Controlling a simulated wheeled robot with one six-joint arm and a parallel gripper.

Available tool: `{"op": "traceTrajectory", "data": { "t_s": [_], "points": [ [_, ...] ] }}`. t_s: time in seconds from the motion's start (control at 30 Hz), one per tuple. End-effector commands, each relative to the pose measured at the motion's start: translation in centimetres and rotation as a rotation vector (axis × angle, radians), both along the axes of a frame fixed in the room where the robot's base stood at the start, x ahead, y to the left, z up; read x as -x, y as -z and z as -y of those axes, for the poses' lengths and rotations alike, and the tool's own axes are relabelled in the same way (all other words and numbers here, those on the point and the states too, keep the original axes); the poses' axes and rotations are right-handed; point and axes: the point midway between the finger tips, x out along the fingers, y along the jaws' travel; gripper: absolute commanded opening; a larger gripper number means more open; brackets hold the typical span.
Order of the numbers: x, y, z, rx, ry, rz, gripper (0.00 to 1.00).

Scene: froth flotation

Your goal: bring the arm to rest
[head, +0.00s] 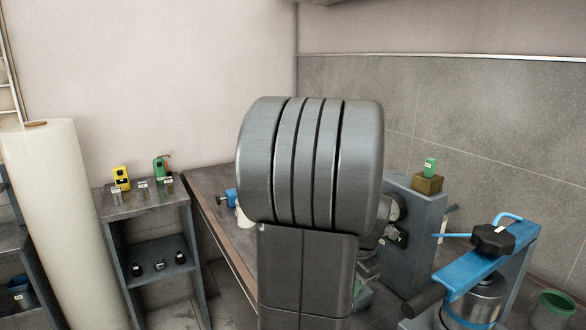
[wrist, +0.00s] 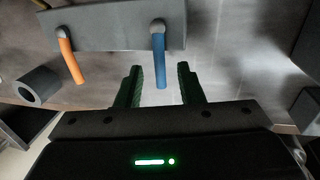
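My arm stands large in the middle of the head view and hides part of the bench; my gripper is not visible there. In the wrist view my gripper (wrist: 159,72) shows two dark green fingers with a clear gap between them. A blue bent tube (wrist: 160,60) on a grey block (wrist: 112,28) appears between the fingertips in the picture. I cannot tell how far beyond them it lies, and nothing looks clasped. An orange tube (wrist: 69,60) hangs from the same block to the left.
A bench (head: 215,182) runs behind my arm. A grey machine (head: 413,215) and a blue clamp frame (head: 482,265) over a metal vessel (head: 480,300) stand to the right. A shelf (head: 146,205) with small items and a white roll (head: 55,220) are at left.

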Motion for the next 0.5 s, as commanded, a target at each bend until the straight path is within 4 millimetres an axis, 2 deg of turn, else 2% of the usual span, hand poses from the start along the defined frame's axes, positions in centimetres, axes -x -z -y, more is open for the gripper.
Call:
{"op": "traceTrajectory", "data": {
  "t_s": [0.2,0.5],
  "points": [
    [-0.2,1.6,-0.2,-0.001,0.000,0.000,0.34],
    [-0.3,1.6,-0.2,0.000,0.003,0.001,0.34]
  ]
}}
